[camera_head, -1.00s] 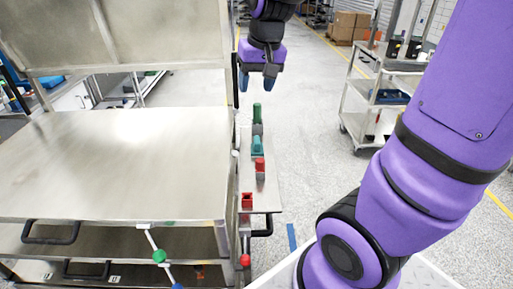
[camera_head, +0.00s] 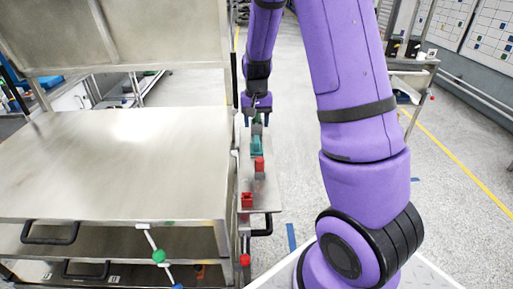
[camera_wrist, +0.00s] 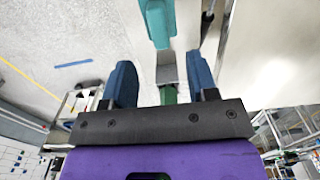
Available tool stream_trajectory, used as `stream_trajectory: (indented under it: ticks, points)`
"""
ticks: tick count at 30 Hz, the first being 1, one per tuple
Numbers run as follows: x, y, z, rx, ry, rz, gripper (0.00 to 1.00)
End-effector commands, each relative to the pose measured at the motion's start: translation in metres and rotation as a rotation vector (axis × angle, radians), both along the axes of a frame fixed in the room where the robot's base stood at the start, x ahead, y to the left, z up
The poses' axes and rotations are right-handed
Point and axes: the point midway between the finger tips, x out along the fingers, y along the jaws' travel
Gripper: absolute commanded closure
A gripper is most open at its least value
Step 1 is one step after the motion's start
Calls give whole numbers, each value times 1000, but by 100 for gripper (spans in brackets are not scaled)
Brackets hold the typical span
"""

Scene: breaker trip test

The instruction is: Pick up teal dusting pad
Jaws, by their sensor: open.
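The teal dusting pad (camera_head: 256,147) lies on the narrow side shelf (camera_head: 268,193) to the right of the large metal bench. It also shows at the top of the wrist view (camera_wrist: 158,22), partly cut off by the frame edge. My gripper (camera_head: 257,121) is above the far end of the shelf, just beyond the pad, pointing down. In the wrist view its blue fingers (camera_wrist: 160,66) are apart with a grey block (camera_wrist: 166,68) and a green item (camera_wrist: 168,95) seen between them. The pad is beyond the fingertips. I cannot tell whether the fingers touch anything.
Two red items (camera_head: 259,164) (camera_head: 247,200) stand on the nearer part of the shelf. The metal bench (camera_head: 120,165) borders the shelf on the left, with an upright panel (camera_head: 120,35) behind. Open floor lies to the right. A cart (camera_head: 412,66) stands farther right.

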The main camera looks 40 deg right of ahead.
Motion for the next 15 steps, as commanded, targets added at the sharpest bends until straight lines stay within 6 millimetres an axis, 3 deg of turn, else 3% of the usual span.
stream_trajectory:
  ticks: [11, 15]
  points:
    - [-3, 2, -33, 0, 2, 1, 47]
    - [-6, 4, -53, 1, 3, -1, 47]
